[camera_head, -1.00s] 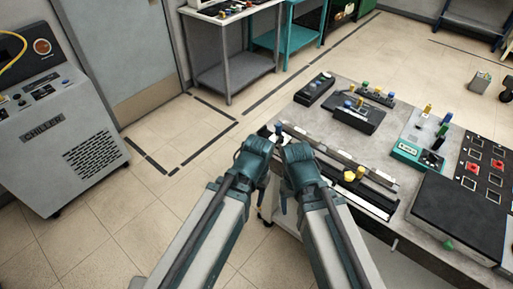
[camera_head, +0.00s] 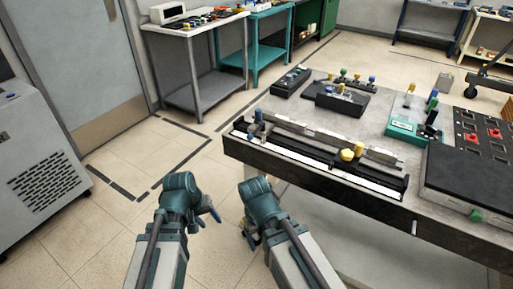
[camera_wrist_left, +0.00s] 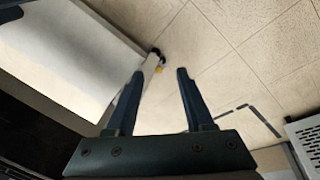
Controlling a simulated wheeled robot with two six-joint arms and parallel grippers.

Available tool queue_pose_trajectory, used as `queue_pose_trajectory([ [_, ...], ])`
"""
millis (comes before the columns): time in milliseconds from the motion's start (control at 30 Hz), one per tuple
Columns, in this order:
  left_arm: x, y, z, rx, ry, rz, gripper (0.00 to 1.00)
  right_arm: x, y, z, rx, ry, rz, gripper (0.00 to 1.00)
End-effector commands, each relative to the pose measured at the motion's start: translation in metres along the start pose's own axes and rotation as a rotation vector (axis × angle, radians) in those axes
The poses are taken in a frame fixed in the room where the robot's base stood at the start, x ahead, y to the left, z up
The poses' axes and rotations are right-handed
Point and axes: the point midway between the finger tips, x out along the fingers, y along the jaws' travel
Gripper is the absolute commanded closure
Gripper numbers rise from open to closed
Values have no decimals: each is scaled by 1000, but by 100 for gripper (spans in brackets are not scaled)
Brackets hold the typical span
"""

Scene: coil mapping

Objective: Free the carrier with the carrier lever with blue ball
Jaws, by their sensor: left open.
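A blue ball (camera_head: 258,116) tops a lever at the left end of the long rail (camera_head: 335,174) on the near edge of the workbench. A yellow ball (camera_head: 347,155) sits further right along the rail, with another yellow piece beside it. The carrier under the blue ball is too small to make out clearly. My left gripper (camera_head: 207,212) is open and empty, left of the bench and apart from the rail.
The workbench (camera_head: 285,168) also bears black boxes with coloured knobs, a teal device (camera_head: 407,133) and a dark panel (camera_head: 470,165) at right. A grey cabinet (camera_head: 38,165) stands at left. The tiled floor between cabinet and bench is clear.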

Motion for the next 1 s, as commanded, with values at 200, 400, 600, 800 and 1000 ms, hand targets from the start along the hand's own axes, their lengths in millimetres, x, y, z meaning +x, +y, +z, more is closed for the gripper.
queue_pose_trajectory([
  [200,25,58,-36,-419,110,397,47,46,-4,-3,0,0,0,25],
  [400,-25,122,-76,-912,61,849,47,48,-4,-3,0,0,0,25],
  [600,-85,149,-114,-1413,-154,1263,47,47,-4,-3,0,0,0,25],
  [800,-114,147,-135,-1694,-345,1469,47,47,-4,-3,0,0,0,25],
  [1000,-119,145,-139,-1756,-394,1512,47,47,-4,-3,0,0,0,25],
])
